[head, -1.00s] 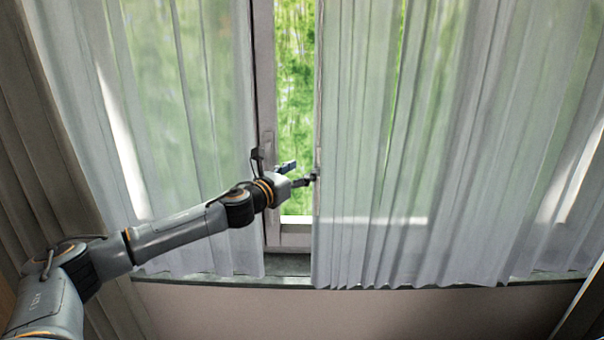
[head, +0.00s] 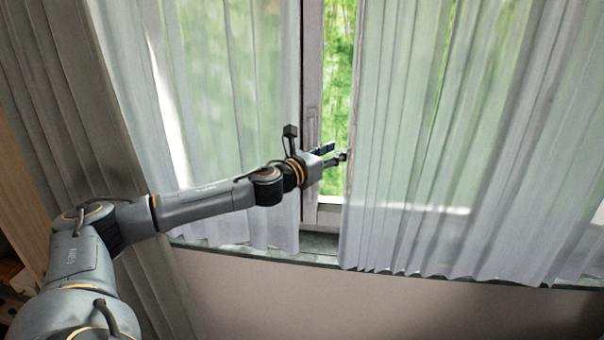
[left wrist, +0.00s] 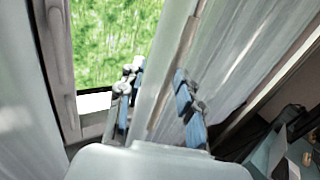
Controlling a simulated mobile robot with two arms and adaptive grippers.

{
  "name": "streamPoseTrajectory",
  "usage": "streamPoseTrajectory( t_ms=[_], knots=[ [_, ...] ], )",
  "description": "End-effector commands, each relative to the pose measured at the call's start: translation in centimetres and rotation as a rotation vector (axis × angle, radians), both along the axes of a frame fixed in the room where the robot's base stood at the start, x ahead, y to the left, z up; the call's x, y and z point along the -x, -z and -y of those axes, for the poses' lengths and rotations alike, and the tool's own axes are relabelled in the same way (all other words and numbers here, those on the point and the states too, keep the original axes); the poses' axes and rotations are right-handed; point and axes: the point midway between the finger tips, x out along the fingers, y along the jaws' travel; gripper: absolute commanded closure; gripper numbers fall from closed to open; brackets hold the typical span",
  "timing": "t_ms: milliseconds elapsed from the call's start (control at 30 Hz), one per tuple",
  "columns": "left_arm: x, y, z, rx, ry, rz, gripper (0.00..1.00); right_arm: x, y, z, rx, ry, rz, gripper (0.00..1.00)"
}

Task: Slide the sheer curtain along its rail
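The right sheer curtain (head: 430,170) hangs in pale, see-through folds, its left edge beside a narrow strip of bare window. My left gripper (head: 336,153) is at that edge, a little below mid-height in the head view. In the left wrist view its two blue-and-grey fingers (left wrist: 158,95) stand apart, with the curtain's edge fold (left wrist: 160,75) between them. The fingers do not look closed on the cloth; whether they touch it I cannot tell. A second sheer panel (head: 225,130) hangs to the left, behind my arm. The rail is out of view, as is my right gripper.
The window frame (head: 311,100) and green outdoors (head: 338,60) show between the panels. A sill (head: 318,243) runs under the curtain hems, above a plain wall (head: 290,300). A heavy grey-brown drape (head: 60,120) hangs at far left.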

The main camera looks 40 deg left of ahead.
Motion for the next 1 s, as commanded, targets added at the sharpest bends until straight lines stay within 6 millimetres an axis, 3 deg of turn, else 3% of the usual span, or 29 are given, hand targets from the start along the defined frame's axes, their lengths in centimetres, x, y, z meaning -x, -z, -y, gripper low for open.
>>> streamPoseTrajectory(
  t_ms=[1000],
  knots=[
    [7.2, 0.6, 0.1, -0.002, 0.008, -0.004, 0.64, 0.1, 5.5, 0.2, 0.002, -0.001, -0.001, 0.65]
  ],
)
